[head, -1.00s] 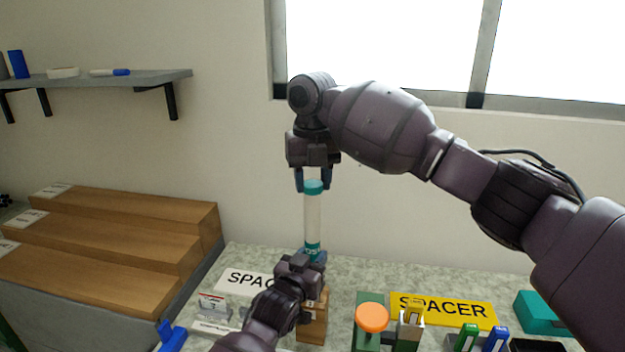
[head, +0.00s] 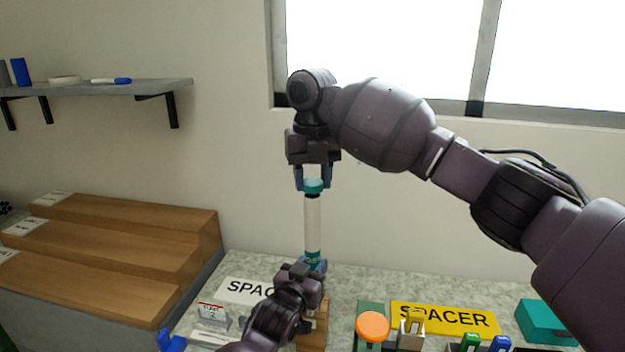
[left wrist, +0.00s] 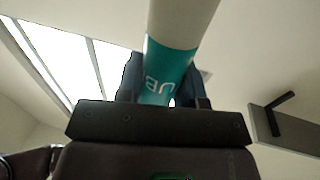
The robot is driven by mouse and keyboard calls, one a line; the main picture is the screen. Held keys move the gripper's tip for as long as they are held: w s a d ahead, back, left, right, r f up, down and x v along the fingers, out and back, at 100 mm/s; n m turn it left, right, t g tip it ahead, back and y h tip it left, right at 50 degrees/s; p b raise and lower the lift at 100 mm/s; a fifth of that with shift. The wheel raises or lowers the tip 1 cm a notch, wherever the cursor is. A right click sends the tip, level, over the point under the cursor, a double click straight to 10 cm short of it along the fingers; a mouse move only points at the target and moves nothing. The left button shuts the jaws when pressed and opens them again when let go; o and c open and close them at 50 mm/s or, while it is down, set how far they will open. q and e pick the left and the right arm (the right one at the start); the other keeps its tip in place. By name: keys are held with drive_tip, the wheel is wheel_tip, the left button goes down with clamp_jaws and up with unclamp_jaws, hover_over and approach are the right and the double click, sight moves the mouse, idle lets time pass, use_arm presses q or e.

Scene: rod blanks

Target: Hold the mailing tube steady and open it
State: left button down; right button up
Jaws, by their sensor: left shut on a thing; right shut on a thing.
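The mailing tube (head: 312,225) is a pale upright cylinder with a teal cap (head: 314,187) on top and a teal printed band near its lower end. My right gripper (head: 313,182) comes from above and is shut on the teal cap. My left gripper (head: 314,266) is shut on the tube's lower part, at the teal band. In the left wrist view, the tube (left wrist: 180,25) rises between the blue fingers and part of the band's lettering shows. The tube's bottom end is hidden by my left gripper.
Below stands a speckled worktop with a white sign (head: 243,290), a yellow SPACER sign (head: 445,318), an orange disc (head: 372,327) and a teal box (head: 545,322). Wooden steps (head: 120,245) are at left, with a wall shelf (head: 100,89) above. Air around the tube is clear.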

sight(312, 181)
drive_tip(key=shift+r, duration=2)
use_arm(q)
drive_tip(key=c, duration=0.7)
unclamp_jaws()
drive_tip(key=v, duration=1.2)
use_arm(e)
drive_tip(key=shift+f, duration=0.1)
